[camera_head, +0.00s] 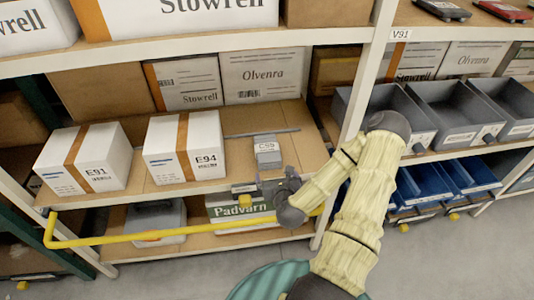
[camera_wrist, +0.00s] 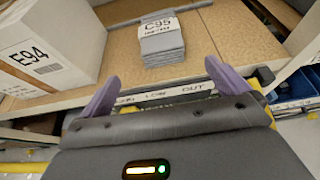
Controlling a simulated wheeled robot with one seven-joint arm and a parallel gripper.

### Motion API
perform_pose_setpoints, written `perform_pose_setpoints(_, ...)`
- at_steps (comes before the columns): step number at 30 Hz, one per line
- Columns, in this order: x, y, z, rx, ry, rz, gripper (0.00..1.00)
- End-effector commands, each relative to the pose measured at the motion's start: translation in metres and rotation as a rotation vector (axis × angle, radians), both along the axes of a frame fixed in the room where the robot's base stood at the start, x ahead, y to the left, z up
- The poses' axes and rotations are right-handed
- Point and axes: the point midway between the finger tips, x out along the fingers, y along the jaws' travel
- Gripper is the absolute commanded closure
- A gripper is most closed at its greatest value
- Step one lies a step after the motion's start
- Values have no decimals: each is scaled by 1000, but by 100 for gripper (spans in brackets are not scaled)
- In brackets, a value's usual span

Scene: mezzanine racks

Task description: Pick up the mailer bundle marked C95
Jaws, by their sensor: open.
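The mailer bundle marked C95 (camera_head: 267,152) is a small grey stack with a white label, lying on the middle shelf to the right of the E94 box. In the wrist view the bundle (camera_wrist: 162,45) lies ahead of the fingers, near the top centre, its C95 label readable. My gripper (camera_head: 262,189) is at the shelf's front edge, just in front of the bundle. In the wrist view my gripper (camera_wrist: 160,85) shows two purple fingers spread wide with nothing between them. The fingers are apart from the bundle.
White boxes E91 (camera_head: 84,160) and E94 (camera_head: 184,149) stand left of the bundle. A yellow bar (camera_head: 150,236) runs low in front of the rack. A rack upright (camera_head: 357,100) and grey bins (camera_head: 455,110) are at right. Bare shelf (camera_head: 300,150) lies right of the bundle.

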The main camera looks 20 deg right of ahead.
Motion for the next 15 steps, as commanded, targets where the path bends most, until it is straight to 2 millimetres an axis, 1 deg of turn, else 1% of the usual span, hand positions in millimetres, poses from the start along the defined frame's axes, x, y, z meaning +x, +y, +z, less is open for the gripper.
perform_pose_setpoints(1,2,-1,-6,-2,-1,-1,0)
perform_pose_setpoints(15,14,-5,-10,-3,-3,0,0)
